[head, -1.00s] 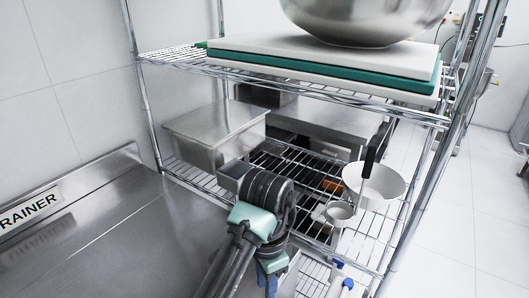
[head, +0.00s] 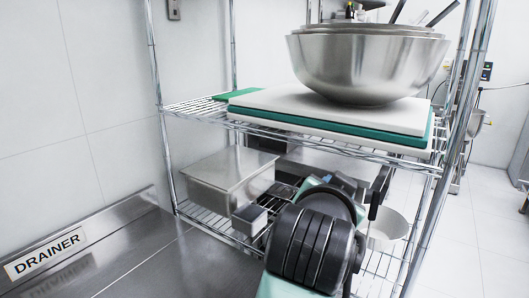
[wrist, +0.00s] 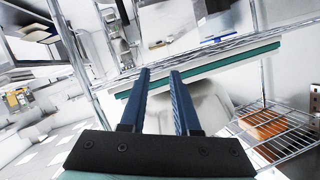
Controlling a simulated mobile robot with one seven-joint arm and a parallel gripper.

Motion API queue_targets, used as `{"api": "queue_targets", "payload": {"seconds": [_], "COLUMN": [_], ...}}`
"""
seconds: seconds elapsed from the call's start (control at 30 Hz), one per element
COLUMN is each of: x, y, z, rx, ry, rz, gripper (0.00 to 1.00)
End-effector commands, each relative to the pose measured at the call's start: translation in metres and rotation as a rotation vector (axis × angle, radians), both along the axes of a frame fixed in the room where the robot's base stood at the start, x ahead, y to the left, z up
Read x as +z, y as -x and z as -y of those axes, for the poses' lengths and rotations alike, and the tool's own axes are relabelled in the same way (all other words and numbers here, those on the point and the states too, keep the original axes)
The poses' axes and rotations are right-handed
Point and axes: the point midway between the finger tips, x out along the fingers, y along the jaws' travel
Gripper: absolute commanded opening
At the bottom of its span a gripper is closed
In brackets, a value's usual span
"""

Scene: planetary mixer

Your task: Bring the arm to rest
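My gripper shows in the wrist view (wrist: 160,73). Its two blue fingers stand apart with a clear gap between them, and nothing is held there. Beyond the fingers, the picture is tilted and shows a shelf edge with a green board. In the head view my arm's dark, ribbed joint is large at the lower middle, in front of the rack's lower shelf. My gripper's fingers cannot be made out there; the arm hides part of the shelf.
A wire rack (head: 165,150) holds steel bowls (head: 365,65) on white and green boards (head: 330,118) above. A steel drainer counter (head: 125,255) lies at left. Open floor shows at right.

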Motion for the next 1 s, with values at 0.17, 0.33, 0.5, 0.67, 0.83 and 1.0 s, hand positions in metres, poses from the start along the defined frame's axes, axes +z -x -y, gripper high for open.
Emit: {"api": "queue_targets", "payload": {"seconds": [0.17, 0.33, 0.5, 0.67, 0.83, 1.0], "x": [0.134, 0.226, 0.273, 0.287, 0.287, 0.287], "y": [0.038, 0.102, 0.158, 0.182, 0.182, 0.182], "z": [-0.025, -0.07, -0.104, -0.116, -0.116, -0.116], "rx": [0.092, 0.169, 0.212, 0.226, 0.226, 0.226], "ry": [0.272, 0.475, 0.582, 0.613, 0.613, 0.613], "rz": [0.376, 0.7, 0.918, 1.0, 1.0, 1.0], "gripper": [0.3, 0.3, 0.3, 0.3, 0.3, 0.3]}}
